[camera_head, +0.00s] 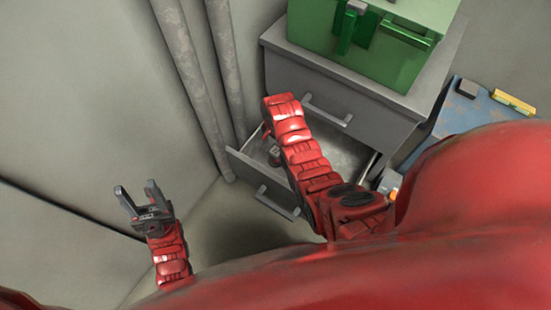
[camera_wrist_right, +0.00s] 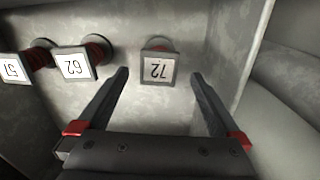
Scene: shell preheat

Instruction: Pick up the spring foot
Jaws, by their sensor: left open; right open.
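Several spring feet with red coils and white square number tags stand in the open drawer in the right wrist view. One tagged 72, upside down in this view (camera_wrist_right: 158,68), is between and beyond my right gripper's fingertips (camera_wrist_right: 159,76). One tagged 62 (camera_wrist_right: 76,65) is left of the left finger, and another (camera_wrist_right: 14,68) is partly cut off at the left edge. My right gripper is open and empty; my arm hides it in the head view. A small dark red item (camera_head: 274,155) shows in the drawer there. My left gripper (camera_head: 135,188) is open and empty, away from the drawer.
The grey cabinet (camera_head: 385,115) has its lower drawer (camera_head: 350,150) pulled out. A green case (camera_head: 330,25) stands on top. A blue surface (camera_head: 470,110) is at the right. Grey pipes (camera_head: 195,75) run along the wall. The drawer wall (camera_wrist_right: 240,50) is close to the right finger.

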